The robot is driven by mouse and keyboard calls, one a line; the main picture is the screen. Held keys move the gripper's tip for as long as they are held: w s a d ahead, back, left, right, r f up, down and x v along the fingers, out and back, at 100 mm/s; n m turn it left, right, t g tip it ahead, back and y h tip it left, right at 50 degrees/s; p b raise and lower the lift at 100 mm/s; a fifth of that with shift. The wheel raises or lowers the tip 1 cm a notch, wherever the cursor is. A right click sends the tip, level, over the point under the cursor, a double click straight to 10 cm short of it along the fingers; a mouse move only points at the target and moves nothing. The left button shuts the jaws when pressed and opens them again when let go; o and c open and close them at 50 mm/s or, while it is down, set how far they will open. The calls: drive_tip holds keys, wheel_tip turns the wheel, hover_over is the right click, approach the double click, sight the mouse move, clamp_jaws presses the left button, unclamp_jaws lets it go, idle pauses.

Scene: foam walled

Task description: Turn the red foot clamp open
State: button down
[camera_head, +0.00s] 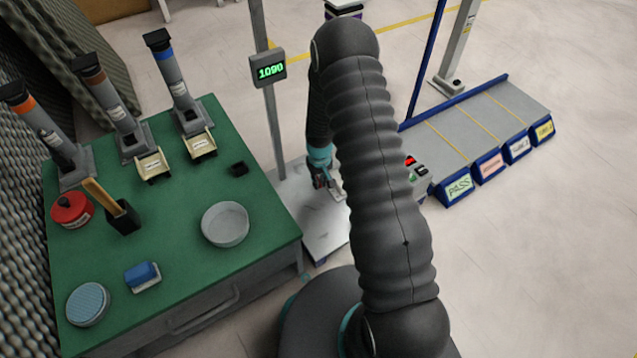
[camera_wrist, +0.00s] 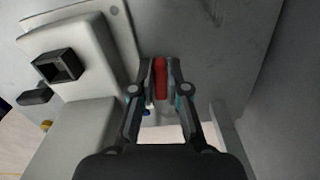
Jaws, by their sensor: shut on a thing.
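The red foot clamp (camera_wrist: 161,80) shows in the wrist view as a short red bar between the two fingertips. My gripper (camera_wrist: 161,70) is shut on it, with a finger against each side. The bar runs up and down in the picture, and part of it is hidden by the fingers. In the head view my gripper (camera_head: 321,181) is low over the grey metal plate beside the green bench. There the red clamp cannot be made out behind the gripper and my arm.
In the wrist view a pale housing with a black square socket (camera_wrist: 58,66) stands left of the fingers. In the head view the green bench (camera_head: 180,235) and a post with a 1090 display (camera_head: 270,69) are close by. A sorting ramp (camera_head: 480,125) stands right.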

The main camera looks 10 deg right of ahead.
sight(320, 183)
drive_tip(key=shift+d+n, duration=0.1)
drive_tip(key=shift+n, duration=0.5)
drive_tip(key=c, duration=1.2)
unclamp_jaws()
drive_tip(key=shift+o, duration=0.2)
wheel_tip(320, 183, up, 12)
